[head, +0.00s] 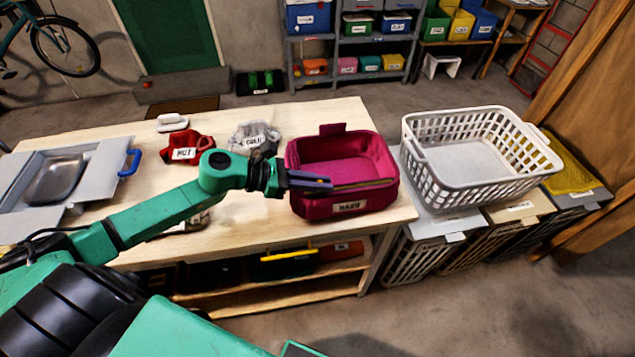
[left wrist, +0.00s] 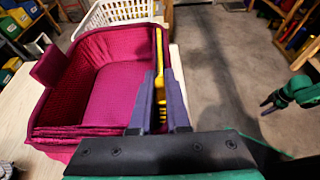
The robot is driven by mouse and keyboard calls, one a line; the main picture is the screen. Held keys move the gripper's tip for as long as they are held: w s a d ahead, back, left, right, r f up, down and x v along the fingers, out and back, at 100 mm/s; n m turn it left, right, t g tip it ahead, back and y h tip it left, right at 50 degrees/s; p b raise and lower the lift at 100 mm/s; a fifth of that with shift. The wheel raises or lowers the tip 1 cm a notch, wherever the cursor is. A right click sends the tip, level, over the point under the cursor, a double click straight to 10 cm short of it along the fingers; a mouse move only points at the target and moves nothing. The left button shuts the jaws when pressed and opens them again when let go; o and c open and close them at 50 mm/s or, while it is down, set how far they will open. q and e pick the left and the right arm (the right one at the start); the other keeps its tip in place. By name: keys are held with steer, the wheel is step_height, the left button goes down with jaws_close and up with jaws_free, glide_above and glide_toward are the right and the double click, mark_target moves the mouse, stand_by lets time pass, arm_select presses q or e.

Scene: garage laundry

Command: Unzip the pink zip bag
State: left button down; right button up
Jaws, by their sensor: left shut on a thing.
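The pink zip bag (head: 310,170) stands near the right end of the wooden table, its top open and its quilted inside showing. A label is on its front, and a yellow zip runs along the front rim. My left gripper (head: 328,184) reaches over that rim from the left. In the left wrist view the bag (left wrist: 112,80) lies left of the fingers (left wrist: 160,95), which are shut around the yellow zip (left wrist: 159,50). The zip pull is hidden between them. My right gripper (left wrist: 268,104) shows small at the right of the left wrist view; its jaws are unclear.
A white laundry basket (head: 470,190) stands on bins right of the table. A red pouch (head: 186,150) marked HOT and a grey one (head: 254,137) marked COLD lie behind my left arm. An open grey case (head: 100,170) with a metal tray is at the left.

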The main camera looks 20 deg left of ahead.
arm_select(q)
steer(key=c, duration=0.9)
jaws_free()
steer(key=shift+s+a+r, duration=0.1)
steer(key=shift+s+a, duration=0.25)
steer(key=shift+a, duration=0.2)
steer(key=v, duration=1.3)
steer(key=shift+s+a+r, duration=0.1)
steer(key=shift+r, duration=0.05)
